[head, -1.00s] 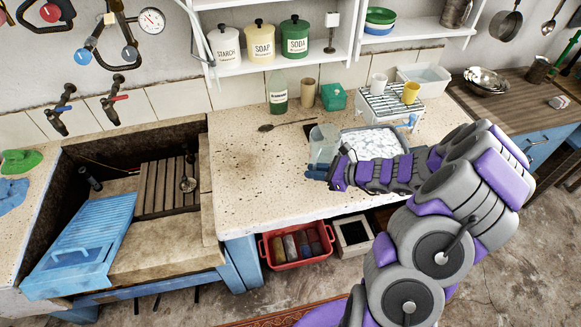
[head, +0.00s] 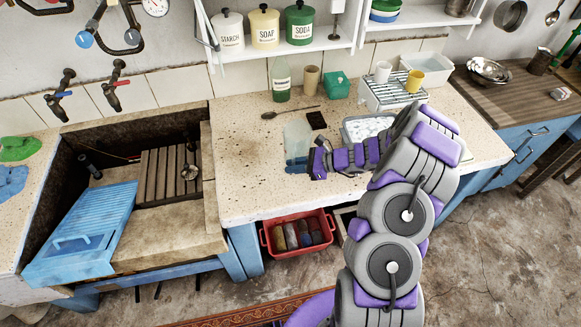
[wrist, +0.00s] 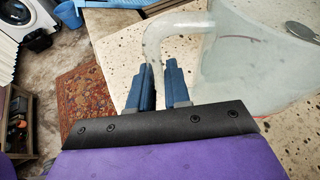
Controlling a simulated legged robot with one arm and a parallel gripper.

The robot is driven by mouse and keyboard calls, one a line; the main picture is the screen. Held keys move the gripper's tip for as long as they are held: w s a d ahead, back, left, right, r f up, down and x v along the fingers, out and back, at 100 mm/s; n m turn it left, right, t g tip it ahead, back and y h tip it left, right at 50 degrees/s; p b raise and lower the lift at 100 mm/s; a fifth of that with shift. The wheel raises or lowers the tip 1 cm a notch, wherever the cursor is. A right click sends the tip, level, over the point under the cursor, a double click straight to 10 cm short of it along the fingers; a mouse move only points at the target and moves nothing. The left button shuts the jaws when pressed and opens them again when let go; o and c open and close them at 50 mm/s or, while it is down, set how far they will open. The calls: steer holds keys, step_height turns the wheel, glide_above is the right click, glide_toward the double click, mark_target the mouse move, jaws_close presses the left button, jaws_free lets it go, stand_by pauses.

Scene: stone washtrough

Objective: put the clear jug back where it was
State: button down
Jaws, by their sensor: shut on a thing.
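The clear jug (head: 297,138) shows faintly in the head view over the speckled counter (head: 245,150), left of the white-filled tray (head: 350,141). In the wrist view the jug (wrist: 235,60) fills the upper right, with its handle (wrist: 155,45) towards the fingers. My gripper (head: 295,162) has blue fingers on the near side of the jug. In the wrist view my gripper (wrist: 159,80) is shut on the handle, which passes between the fingers. I cannot tell whether the jug's base touches the counter.
A spoon (head: 270,115) and a dark flat square (head: 316,119) lie behind the jug. A green bottle (head: 281,85) and a beige cup (head: 312,80) stand at the back. The sink (head: 130,215) lies left.

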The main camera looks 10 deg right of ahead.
steer(key=w+f+b, duration=0.2)
steer(key=w+f, duration=0.1)
steer(key=shift+w+d+f, duration=0.15)
steer(key=shift+w+f, duration=0.05)
steer(key=shift+f, duration=0.1)
steer(key=shift+a+f, duration=0.2)
steer(key=shift+a+r, duration=0.1)
steer(key=shift+a, duration=0.25)
steer(key=c, duration=1.5)
jaws_free()
steer(key=shift+c, duration=0.2)
steer(key=o, duration=0.5)
steer(key=shift+d, duration=0.45)
steer(key=shift+c, duration=0.2)
steer(key=shift+a, duration=0.15)
